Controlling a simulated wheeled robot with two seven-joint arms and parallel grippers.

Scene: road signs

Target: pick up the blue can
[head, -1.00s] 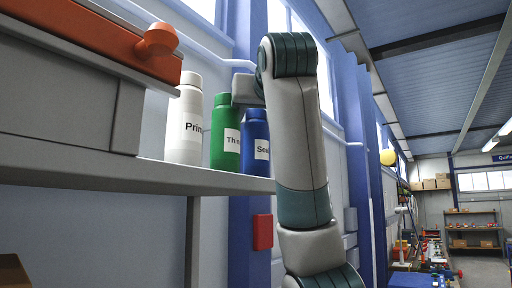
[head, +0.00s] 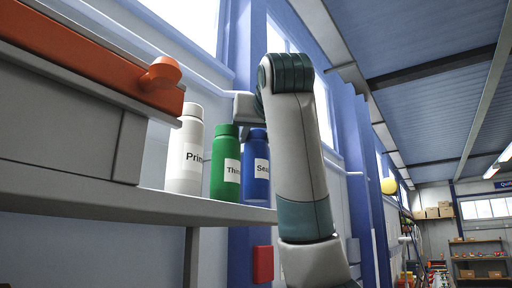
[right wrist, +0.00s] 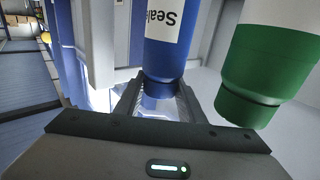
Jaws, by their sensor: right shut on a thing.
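The blue can (head: 256,170), with a white label, stands upright at the right end of a row on the shelf in the head view. My right gripper (right wrist: 157,103) is shut on the capped top of the blue can, which also shows in the right wrist view (right wrist: 168,50). In the head view my right arm hides most of that gripper. My left gripper is not in view.
A green can (head: 225,168) stands close to the left of the blue can, with a white can (head: 185,150) further left. The grey shelf (head: 120,200) carries a grey box with an orange top (head: 100,55). A wall and windows are behind.

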